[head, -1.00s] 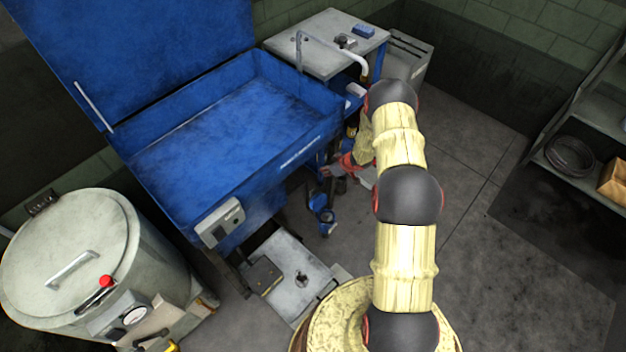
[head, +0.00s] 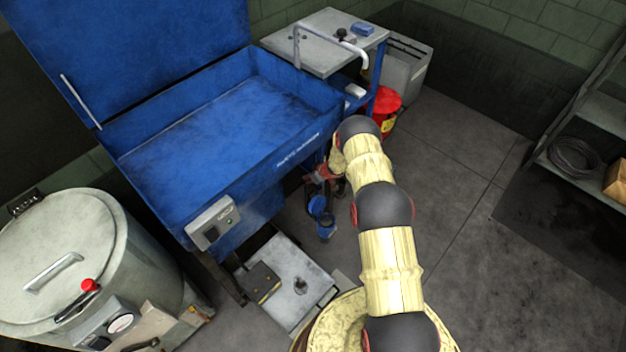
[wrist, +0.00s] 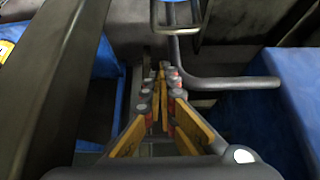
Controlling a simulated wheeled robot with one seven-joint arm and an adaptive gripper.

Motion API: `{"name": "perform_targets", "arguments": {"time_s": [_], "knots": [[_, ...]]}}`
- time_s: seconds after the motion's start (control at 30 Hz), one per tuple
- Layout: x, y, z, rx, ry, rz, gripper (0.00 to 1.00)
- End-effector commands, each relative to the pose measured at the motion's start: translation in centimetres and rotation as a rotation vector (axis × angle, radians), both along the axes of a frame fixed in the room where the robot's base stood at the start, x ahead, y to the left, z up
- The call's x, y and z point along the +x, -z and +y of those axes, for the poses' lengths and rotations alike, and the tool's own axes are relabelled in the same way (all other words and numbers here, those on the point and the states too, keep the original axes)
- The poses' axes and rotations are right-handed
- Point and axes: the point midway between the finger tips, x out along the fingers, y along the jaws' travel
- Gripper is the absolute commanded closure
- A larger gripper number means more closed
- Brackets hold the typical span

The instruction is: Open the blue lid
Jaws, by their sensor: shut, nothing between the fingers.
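The blue lid (head: 130,45) stands raised and tilted back behind the blue basin (head: 235,115) in the head view. A pale bar handle (head: 80,101) is on its left side. The basin's inside is open to view. My gripper (wrist: 162,72) is shut and empty in the wrist view, its yellow-sided fingers together. In the head view my gripper is low beside the basin's right front side, partly hidden by my arm, and apart from the lid.
A round grey vessel (head: 68,243) stands at the left. A grey-topped bench (head: 315,42) and a red can (head: 385,108) are beyond my arm. A bent dark bar (wrist: 225,84) is close past my fingers. The floor at the right (head: 465,165) is clear.

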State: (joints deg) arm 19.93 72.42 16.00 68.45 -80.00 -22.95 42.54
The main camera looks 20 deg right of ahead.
Motion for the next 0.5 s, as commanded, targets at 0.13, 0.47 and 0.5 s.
{"name": "perform_targets", "arguments": {"time_s": [0.13, 0.47, 0.5], "knots": [[1.1, 1.9, 0.5, 0.0, -0.002, -0.001, 1.0], [-0.7, 2.2, -0.3, 0.001, 0.002, 0.0, 1.0], [-1.0, 2.2, -0.4, 0.001, 0.001, 0.0, 1.0]]}}
